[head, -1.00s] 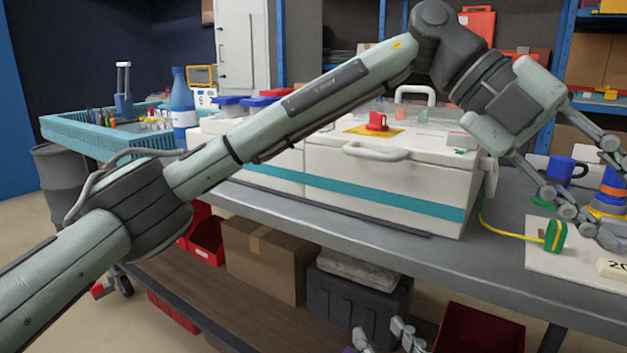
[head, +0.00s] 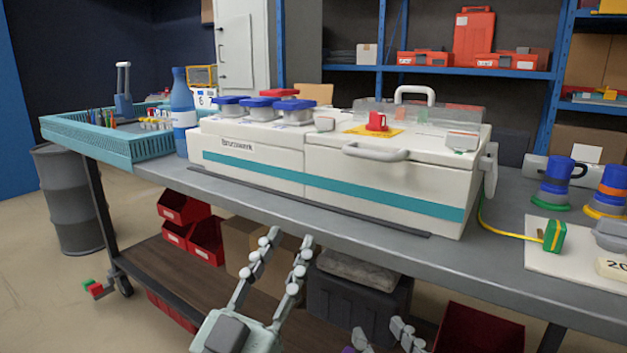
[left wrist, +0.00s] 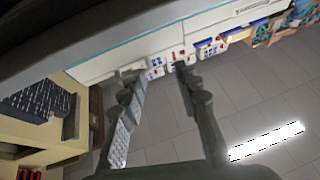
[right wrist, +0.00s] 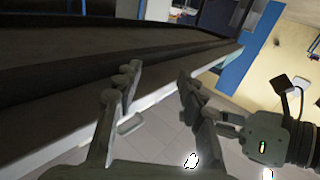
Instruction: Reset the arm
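My left gripper (head: 290,238) is in front of the workbench, below the height of its top, with its fingers pointing up in the head view. Its fingers are spread and empty, as the left wrist view (left wrist: 157,70) also shows. My right gripper (head: 377,330) shows only by its fingertips at the bottom edge of the head view, to the right of the left one. In the right wrist view (right wrist: 158,70) its fingers are apart with nothing between them.
The grey workbench (head: 345,228) carries a white case (head: 250,170) with a teal stripe, a teal basket (head: 110,143), a blue bottle (head: 180,120) and a green plug (head: 553,236) on a yellow cord. Red bins (head: 207,241) and a dark crate (head: 335,290) sit on the lower shelf.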

